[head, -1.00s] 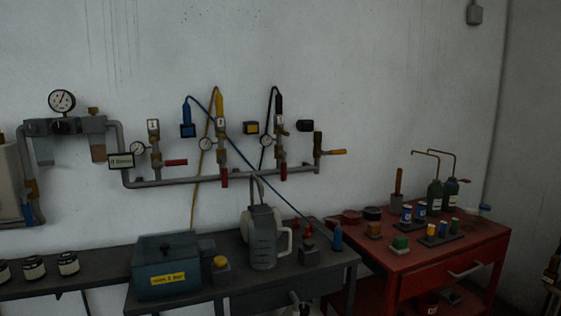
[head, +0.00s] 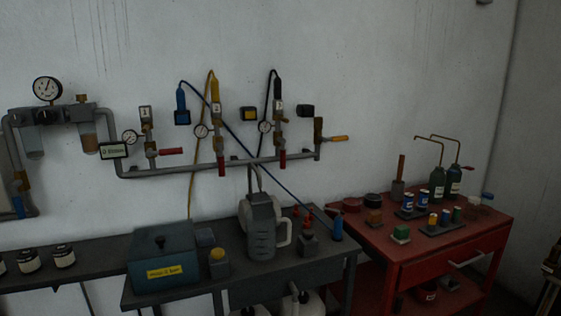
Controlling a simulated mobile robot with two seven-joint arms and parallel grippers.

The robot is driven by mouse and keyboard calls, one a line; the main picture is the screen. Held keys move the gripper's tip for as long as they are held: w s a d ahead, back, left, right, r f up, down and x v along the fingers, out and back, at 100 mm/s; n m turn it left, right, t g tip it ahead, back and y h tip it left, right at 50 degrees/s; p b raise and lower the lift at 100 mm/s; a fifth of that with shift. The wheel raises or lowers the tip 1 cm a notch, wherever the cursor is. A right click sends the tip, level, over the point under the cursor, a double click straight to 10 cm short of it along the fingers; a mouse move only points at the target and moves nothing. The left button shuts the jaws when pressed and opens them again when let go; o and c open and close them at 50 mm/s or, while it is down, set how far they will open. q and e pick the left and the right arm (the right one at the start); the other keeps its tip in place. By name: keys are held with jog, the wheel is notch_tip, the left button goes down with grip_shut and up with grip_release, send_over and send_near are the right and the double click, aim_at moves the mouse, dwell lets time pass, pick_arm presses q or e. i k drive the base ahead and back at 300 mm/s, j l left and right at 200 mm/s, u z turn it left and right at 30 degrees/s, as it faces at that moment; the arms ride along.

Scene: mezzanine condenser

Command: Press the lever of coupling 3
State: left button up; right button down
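Three couplings stand on a grey pipe manifold on the wall. The right one, apparently coupling 3 (head: 278,108), has a black plug and hose (head: 277,87) in its top; its label is too small to read surely. A small brownish piece sticks out on its right side, perhaps its lever (head: 285,119). Below it a red valve handle (head: 283,160) hangs down. The middle coupling (head: 216,107) has a yellow plug and hose and a hanging red handle. The left coupling (head: 145,113) has no plug, and its red handle (head: 171,151) lies level. Neither gripper is in view.
A dark bench below carries a teal box (head: 162,258), a grey jug (head: 262,228) and small items. A red cart (head: 440,243) with bottles and cans stands at right. The wall around the couplings has hoses and gauges.

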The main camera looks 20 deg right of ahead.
aim_at(282, 141)
jog(key=i+l, duration=0.3)
jog(key=i, duration=0.2)
jog(key=i+l, duration=0.35)
jog(key=i, duration=0.2)
jog(key=i+l, duration=0.3)
jog(key=i, duration=0.2)
jog(key=z, duration=0.05)
